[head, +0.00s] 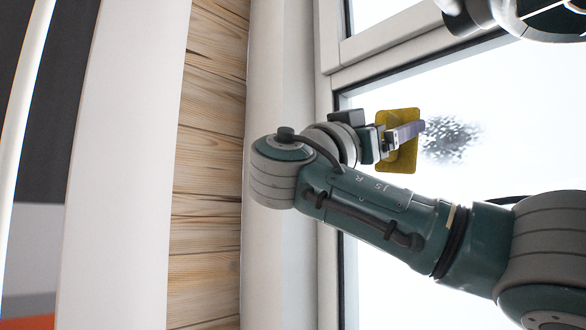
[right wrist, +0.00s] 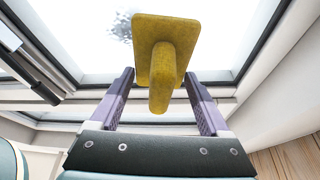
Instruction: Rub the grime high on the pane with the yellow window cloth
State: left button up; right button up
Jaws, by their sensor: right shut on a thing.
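The yellow window cloth (head: 403,162) is a flat square pad with a stubby handle. My right gripper (head: 416,129) is shut on its handle. In the right wrist view the cloth (right wrist: 168,45) stands between the purple fingers, its pad facing the glass. The grime (head: 452,140) is a dark speckled patch on the bright pane (head: 440,230), just right of the cloth in the head view. In the right wrist view the grime (right wrist: 121,26) shows beside the pad's upper left. Whether the pad touches the glass I cannot tell. My left gripper is not seen.
A white window frame (head: 327,200) and a crossbar (head: 400,40) border the pane. Left of it are plank wall (head: 208,160) and a white upright panel (head: 120,160). Part of my other arm shows at top right of the head view.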

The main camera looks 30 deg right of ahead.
jog(key=d, duration=0.1)
jog(key=w+d+p, duration=0.1)
jog(key=d, duration=0.1)
jog(key=shift+d+r, duration=0.1)
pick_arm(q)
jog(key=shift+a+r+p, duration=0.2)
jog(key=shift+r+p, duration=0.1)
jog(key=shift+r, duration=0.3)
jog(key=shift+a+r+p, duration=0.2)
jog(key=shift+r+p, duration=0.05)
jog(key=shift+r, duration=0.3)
pick_arm(e)
jog(key=shift+w+d, duration=0.25)
jog(key=shift+d, duration=0.75)
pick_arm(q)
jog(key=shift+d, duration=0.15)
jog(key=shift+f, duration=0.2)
pick_arm(e)
jog(key=shift+d, duration=0.2)
pick_arm(q)
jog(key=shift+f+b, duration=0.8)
jog(key=shift+b, duration=0.2)
pick_arm(e)
jog(key=shift+w+d, duration=0.25)
jog(key=shift+d, duration=0.55)
